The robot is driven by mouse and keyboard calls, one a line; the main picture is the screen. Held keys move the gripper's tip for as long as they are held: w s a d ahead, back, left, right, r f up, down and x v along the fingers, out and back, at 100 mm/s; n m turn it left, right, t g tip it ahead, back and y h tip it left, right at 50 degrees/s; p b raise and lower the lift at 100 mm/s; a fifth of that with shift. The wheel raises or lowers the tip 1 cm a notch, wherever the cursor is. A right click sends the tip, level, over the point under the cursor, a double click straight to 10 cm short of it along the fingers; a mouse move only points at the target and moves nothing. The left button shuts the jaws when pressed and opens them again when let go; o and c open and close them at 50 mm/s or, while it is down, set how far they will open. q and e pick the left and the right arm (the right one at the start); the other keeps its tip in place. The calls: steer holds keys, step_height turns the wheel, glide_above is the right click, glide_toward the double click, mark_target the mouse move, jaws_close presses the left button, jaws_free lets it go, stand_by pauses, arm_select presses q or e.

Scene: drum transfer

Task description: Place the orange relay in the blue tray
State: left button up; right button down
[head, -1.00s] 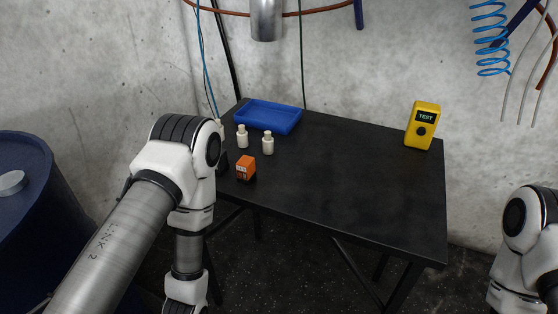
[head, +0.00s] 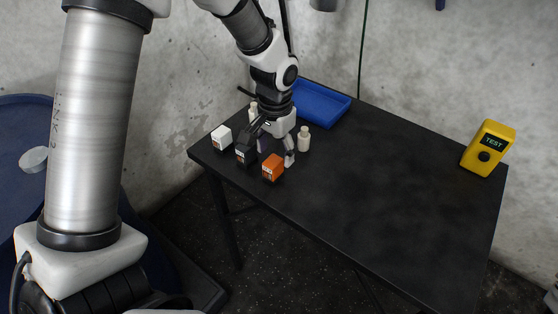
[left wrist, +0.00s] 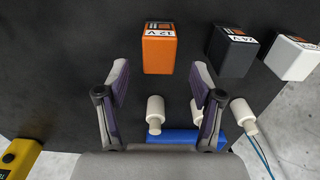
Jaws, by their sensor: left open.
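The orange relay (head: 273,168), a small box with a white "12 V" label, stands near the table's front left edge. My left gripper (head: 266,150) is open and points down just behind the relay in the head view. In the left wrist view the orange relay (left wrist: 159,52) lies ahead of the open fingertips (left wrist: 160,75), centred between them, with nothing held. The blue tray (head: 322,104) is at the back of the table, partly behind my left arm; a strip of the tray (left wrist: 185,136) shows in the wrist view. My right gripper is out of view.
A black relay (left wrist: 231,52) and a white relay (left wrist: 290,57) stand beside the orange one. Pale bottles (head: 304,140) stand between the relays and the tray. A yellow tester (head: 488,148) is at the right. The table's middle is clear.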

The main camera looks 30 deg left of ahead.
mark_target(276, 167)
arm_select(q)
step_height(276, 167, down, 6)
steer(key=shift+w+r, duration=0.1)
steer(key=shift+s+d+r, duration=0.1)
steer(key=shift+s+r, duration=0.05)
steer(key=shift+s, duration=0.1)
steer(key=shift+c, duration=1)
jaws_close()
